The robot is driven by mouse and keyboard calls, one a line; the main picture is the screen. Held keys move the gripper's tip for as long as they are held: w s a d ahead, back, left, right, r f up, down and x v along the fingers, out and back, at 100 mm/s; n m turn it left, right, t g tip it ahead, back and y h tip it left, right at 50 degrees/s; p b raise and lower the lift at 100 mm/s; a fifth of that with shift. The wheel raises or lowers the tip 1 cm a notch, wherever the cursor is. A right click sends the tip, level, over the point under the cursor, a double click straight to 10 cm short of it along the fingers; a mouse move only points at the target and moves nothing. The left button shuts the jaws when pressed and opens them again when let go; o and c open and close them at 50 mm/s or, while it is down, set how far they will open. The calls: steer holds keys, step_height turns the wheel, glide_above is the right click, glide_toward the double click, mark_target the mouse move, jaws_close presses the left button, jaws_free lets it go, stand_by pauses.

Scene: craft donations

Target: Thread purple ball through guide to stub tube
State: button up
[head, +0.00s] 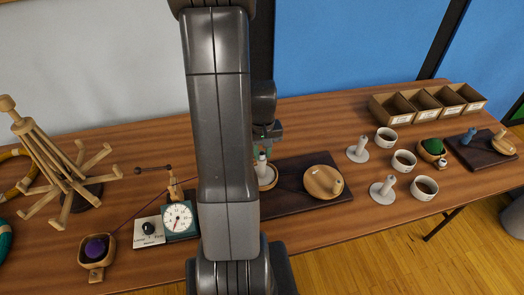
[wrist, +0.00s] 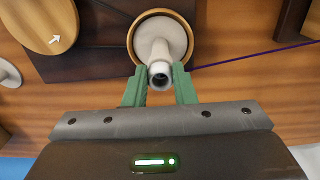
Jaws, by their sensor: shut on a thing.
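The purple ball (head: 95,248) sits in a wooden holder (head: 96,274) at the front left. Its purple thread runs up to a small upright guide (head: 172,186), then on toward the right behind my arm. In the wrist view the thread (wrist: 255,58) runs in from the right to the wooden dish (wrist: 192,38). The pale stub tube (wrist: 162,50) is at this dish, its grey end toward the camera. It also shows in the head view (head: 262,166). My gripper (wrist: 160,78) has its green fingers shut on the tube's near end. My arm hides part of this in the head view.
A dial gauge (head: 178,219) and a knob box (head: 149,231) stand left of my arm. A dark board (head: 290,200) carries a wooden disc (head: 323,181). Pale stands, cups and a divided tray (head: 397,110) are at right; a pegged wooden stand (head: 48,150) is at left.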

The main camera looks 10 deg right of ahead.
mark_target(262, 160)
steer(key=o, duration=1)
steer(key=shift+r, duration=0.1)
step_height(262, 160, up, 14)
steer(key=shift+f, duration=0.2)
